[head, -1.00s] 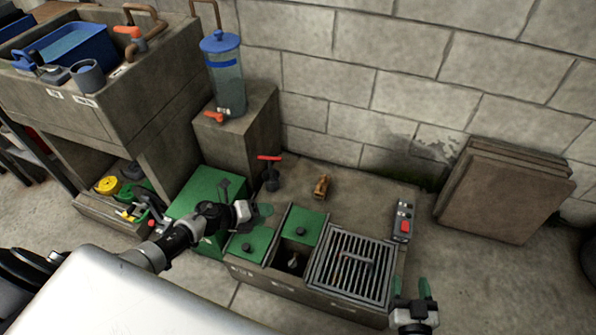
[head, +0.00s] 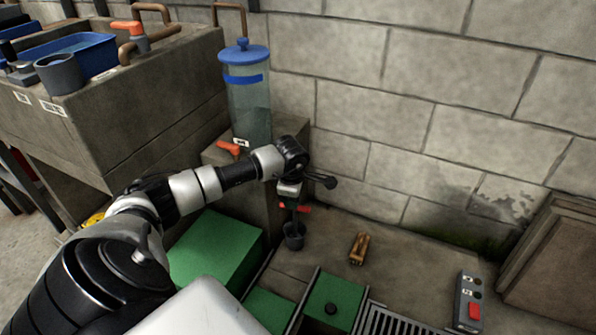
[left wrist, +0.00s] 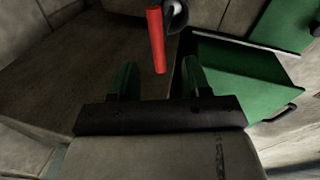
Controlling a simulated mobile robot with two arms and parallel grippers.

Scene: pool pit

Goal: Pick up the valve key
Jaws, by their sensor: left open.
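The valve key (head: 304,208) has a red crossbar handle and stands in a small dark cup (head: 294,241) on the pit's concrete top. In the left wrist view the red bar (left wrist: 156,38) points down the picture, its near end close to the gap between my green fingertips. The dark round cup (left wrist: 176,14) shows behind it. My left gripper (left wrist: 159,72) is open and empty; in the head view it (head: 291,200) is just above the handle, partly hiding it. I cannot tell whether they touch. My right gripper is out of view.
A clear tank with a blue lid (head: 247,95) stands on a concrete block behind my left arm. A green box (head: 215,250) is below the arm. A brown block (head: 359,248), green lid (head: 333,300), grate (head: 395,322) and control box (head: 469,300) lie to the right.

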